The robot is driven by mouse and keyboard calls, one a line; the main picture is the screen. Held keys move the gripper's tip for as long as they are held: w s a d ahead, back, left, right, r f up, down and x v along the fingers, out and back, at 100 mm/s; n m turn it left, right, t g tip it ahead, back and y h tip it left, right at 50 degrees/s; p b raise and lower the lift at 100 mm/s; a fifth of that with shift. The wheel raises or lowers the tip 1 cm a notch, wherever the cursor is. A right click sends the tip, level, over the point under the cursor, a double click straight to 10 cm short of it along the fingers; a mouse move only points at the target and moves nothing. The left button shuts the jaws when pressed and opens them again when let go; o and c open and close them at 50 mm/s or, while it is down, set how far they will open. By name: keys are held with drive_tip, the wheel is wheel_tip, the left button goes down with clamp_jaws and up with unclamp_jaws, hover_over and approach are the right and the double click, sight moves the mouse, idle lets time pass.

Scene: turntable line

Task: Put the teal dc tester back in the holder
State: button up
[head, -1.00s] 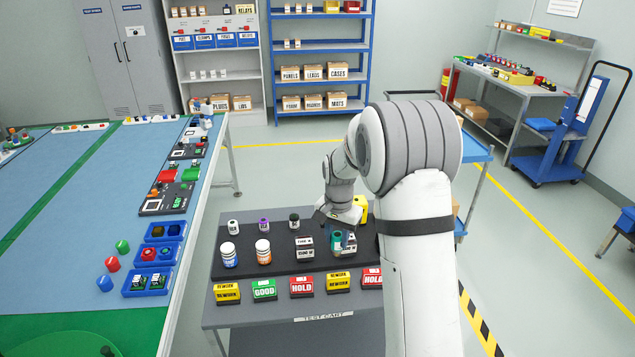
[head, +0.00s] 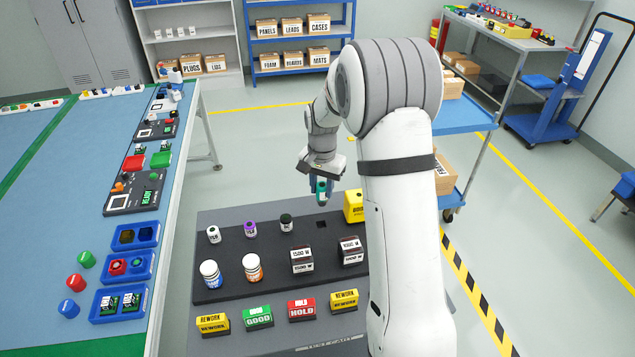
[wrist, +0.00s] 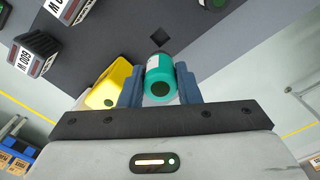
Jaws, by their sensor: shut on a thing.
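My gripper (head: 320,198) is shut on the teal dc tester (head: 321,187) and holds it in the air above the back of the test cart. In the wrist view the tester (wrist: 160,76) sits between the blue fingers, its end with a dark round spot facing the camera. The holder is a dark board (head: 222,284) on the cart. An empty square hole (head: 322,224) shows in its back row, below the gripper and right of the black-topped tester (head: 286,222). The hole also shows in the wrist view (wrist: 161,38), just beyond the tester.
A purple-topped tester (head: 250,229) and a white one (head: 214,234) stand in the same row. Two bottles and two dark labelled blocks (head: 302,260) stand in front. A yellow block (head: 354,206) is close on the right. Coloured signs line the cart's front.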

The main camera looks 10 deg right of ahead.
drive_tip(key=shift+s+a+f+b, duration=0.1)
drive_tip(key=shift+f+b, duration=2.2)
drive_tip(key=shift+f, duration=1.45)
drive_tip(key=shift+f+b, duration=1)
drive_tip(key=shift+f, duration=0.3)
drive_tip(key=o, duration=1.2)
drive_tip(key=shift+r+b, duration=0.45)
drive_tip(key=shift+r, duration=3.6)
drive_tip(key=s+r+n+t, duration=0.1)
drive_tip(key=s+r+n, duration=0.1)
drive_tip(key=s+r, duration=0.4)
drive_tip(key=s+r+n+t, duration=0.1)
drive_tip(key=s+r+n, duration=0.15)
drive_tip(key=s, duration=0.65)
drive_tip(key=s+n, duration=0.1)
drive_tip(key=s, duration=0.9)
drive_tip(key=s+n+t, duration=0.1)
drive_tip(key=s, duration=0.3)
drive_tip(key=shift+s+r+n, duration=0.2)
drive_tip(key=shift+s+n, duration=0.15)
drive_tip(key=shift+s, duration=0.05)
